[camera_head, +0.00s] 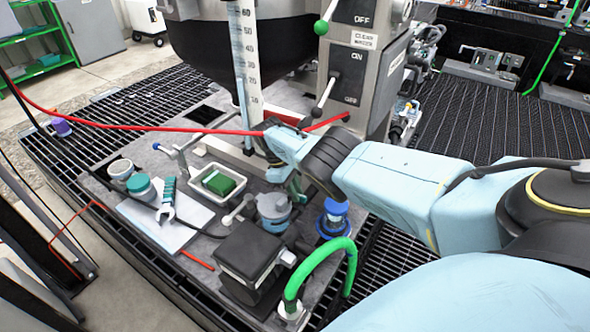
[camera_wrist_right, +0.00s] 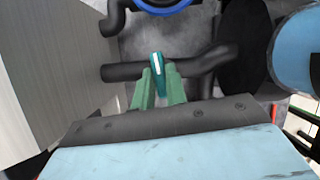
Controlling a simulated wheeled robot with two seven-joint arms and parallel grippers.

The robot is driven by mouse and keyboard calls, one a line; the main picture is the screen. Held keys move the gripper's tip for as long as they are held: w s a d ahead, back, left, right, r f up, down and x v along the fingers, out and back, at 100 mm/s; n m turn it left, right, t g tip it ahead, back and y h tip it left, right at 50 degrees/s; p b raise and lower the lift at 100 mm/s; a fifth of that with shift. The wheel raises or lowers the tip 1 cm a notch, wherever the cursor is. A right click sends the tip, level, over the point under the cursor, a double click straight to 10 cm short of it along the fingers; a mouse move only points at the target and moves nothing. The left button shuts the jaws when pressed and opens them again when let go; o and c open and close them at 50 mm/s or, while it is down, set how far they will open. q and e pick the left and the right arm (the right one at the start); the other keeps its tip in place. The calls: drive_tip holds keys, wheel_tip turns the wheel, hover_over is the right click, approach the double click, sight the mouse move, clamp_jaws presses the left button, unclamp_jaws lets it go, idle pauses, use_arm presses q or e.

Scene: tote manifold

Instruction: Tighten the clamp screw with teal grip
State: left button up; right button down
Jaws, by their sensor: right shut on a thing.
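The teal grip (camera_wrist_right: 157,66) of the clamp screw, with a pale stripe on it, shows in the right wrist view between my green fingertips. My right gripper (camera_wrist_right: 160,82) is shut on it, beside a dark pipe (camera_wrist_right: 125,72). In the head view my right gripper (camera_head: 296,188) reaches in from the right, low behind the grey round fitting (camera_head: 273,208). The grip and the rest of the screw cannot be made out there. My left gripper is in neither view.
A tray (camera_head: 194,182) with a green sponge (camera_head: 219,183), a teal-handled wrench (camera_head: 167,200) and jars stand at left. A blue-capped item (camera_head: 335,214), green hose (camera_head: 318,247) and black box (camera_head: 250,250) crowd the front. The lever panel (camera_head: 350,70) stands behind; a red hose (camera_head: 130,125) crosses.

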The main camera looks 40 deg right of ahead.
drive_tip(key=shift+m+b, duration=0.3)
drive_tip(key=shift+m, duration=0.2)
drive_tip(key=shift+d+m+y, duration=0.1)
drive_tip(key=shift+m+y, duration=0.2)
drive_tip(key=shift+m, duration=0.1)
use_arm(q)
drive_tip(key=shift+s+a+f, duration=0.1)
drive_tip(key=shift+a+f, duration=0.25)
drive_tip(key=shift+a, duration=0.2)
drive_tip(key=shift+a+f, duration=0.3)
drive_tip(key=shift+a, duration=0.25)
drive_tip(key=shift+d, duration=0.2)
use_arm(e)
drive_tip(key=c, duration=1.4)
unclamp_jaws()
drive_tip(key=shift+c, duration=0.2)
drive_tip(key=shift+r, duration=0.1)
